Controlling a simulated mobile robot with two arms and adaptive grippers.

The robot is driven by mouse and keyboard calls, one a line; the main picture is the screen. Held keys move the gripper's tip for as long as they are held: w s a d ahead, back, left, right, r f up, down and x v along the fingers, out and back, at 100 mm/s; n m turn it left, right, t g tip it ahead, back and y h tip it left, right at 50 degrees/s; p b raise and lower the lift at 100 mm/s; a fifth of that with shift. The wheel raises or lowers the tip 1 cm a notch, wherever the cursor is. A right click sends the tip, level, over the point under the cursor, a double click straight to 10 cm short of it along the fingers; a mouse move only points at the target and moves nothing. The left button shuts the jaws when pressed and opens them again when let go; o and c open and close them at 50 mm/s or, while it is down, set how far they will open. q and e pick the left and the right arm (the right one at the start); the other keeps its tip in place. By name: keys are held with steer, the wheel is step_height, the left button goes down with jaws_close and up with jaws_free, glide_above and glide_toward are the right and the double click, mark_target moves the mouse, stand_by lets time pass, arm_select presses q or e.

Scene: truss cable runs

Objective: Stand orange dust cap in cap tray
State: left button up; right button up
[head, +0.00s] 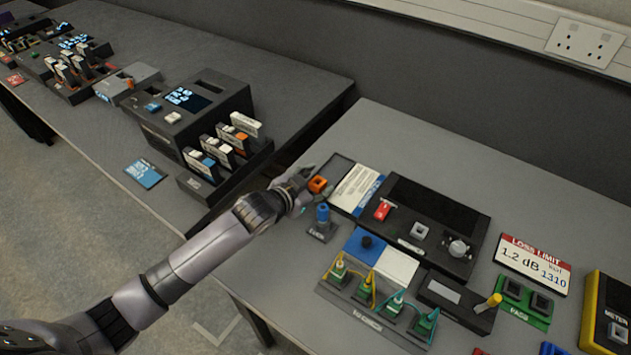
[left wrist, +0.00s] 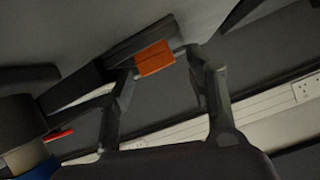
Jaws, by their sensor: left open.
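The orange dust cap (head: 318,184) is at the near left end of a dark tray (head: 338,168), which looks like the cap tray. In the left wrist view the cap (left wrist: 154,58) shows between the fingertips, against the tray's dark wall (left wrist: 125,50). My left gripper (head: 306,180) is open at the cap, with a visible gap between the cap and the right-hand finger (left wrist: 164,62). Whether the other finger touches the cap is unclear. The cap's base is hidden, so I cannot tell exactly how it rests. My right gripper is not in view.
A blue-topped piece (head: 322,213) stands in a small dark holder close to my left gripper. A white card (head: 355,188) and a black device (head: 432,225) lie to the right. A black rack with modules (head: 228,145) stands on the left table, across a gap.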

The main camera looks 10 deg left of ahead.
arm_select(q)
steer(key=shift+r, duration=0.2)
steer(key=v, duration=1.2)
steer(key=shift+r, duration=0.35)
